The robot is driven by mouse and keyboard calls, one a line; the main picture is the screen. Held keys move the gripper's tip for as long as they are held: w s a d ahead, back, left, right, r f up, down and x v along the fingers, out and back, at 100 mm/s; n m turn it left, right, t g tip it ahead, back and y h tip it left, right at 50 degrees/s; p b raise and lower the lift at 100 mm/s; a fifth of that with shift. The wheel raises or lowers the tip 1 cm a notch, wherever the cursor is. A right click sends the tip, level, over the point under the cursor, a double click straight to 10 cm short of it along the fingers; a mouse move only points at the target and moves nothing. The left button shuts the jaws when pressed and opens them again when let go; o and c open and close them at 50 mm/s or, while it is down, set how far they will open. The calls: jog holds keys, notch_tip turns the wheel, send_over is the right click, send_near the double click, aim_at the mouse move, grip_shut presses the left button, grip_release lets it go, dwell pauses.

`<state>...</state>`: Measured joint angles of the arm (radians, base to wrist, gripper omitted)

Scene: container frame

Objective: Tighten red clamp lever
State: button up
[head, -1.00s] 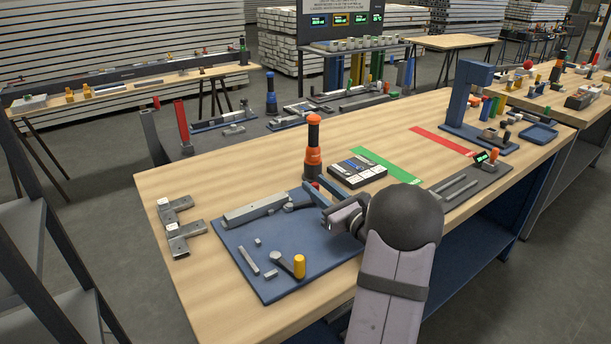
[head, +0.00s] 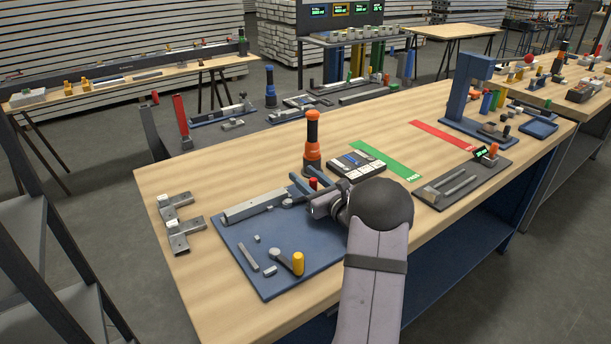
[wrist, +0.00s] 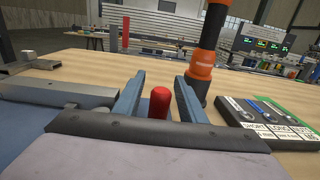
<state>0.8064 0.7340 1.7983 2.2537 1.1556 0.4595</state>
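The red clamp lever (head: 313,183) shows as a small red tip beside the grey bar fixture (head: 255,207) on the blue base plate (head: 235,250). In the wrist view the rounded red tip (wrist: 159,102) stands upright between the two blue fingers of my gripper (wrist: 158,92). A gap shows on each side of it, so my gripper is open around the tip and not visibly touching it. In the head view my gripper (head: 311,184) is low over the plate's back right corner. The lower part of the lever is hidden by the gripper body.
An orange-and-black upright tool (head: 312,145) stands close behind my gripper. A labelled box (head: 357,165) lies to its right. A yellow-handled part (head: 298,262) and small grey blocks lie on the plate's front. Metal brackets (head: 180,225) lie left on open wood.

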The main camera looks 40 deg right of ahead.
aim_at(314, 186)
jog(key=shift+c, duration=0.6)
grip_shut()
jog(key=shift+b, duration=0.35)
jog(key=m+h+b, duration=0.1)
jog(key=s+h+b, duration=0.1)
jog(key=h+b, duration=0.1)
jog(key=shift+s+f+m, duration=0.1)
jog(key=shift+f+m, duration=0.1)
jog(key=shift+m, duration=0.2)
jog(key=m+h+b, duration=0.1)
jog(key=b, duration=0.1)
jog(key=s+h+b, duration=0.1)
jog(key=shift+d+r+m+g+h+b, duration=0.1)
jog(key=shift+d+m+g+h+b, duration=0.05)
jog(key=shift+m+g+h+b, duration=0.2)
jog(key=shift+s+r+m+g+h+b, duration=0.2)
jog(key=shift+s+m+g+h+b, duration=0.15)
jog(key=shift+m+h+b, duration=0.1)
jog(key=shift+o, duration=0.6)
grip_release()
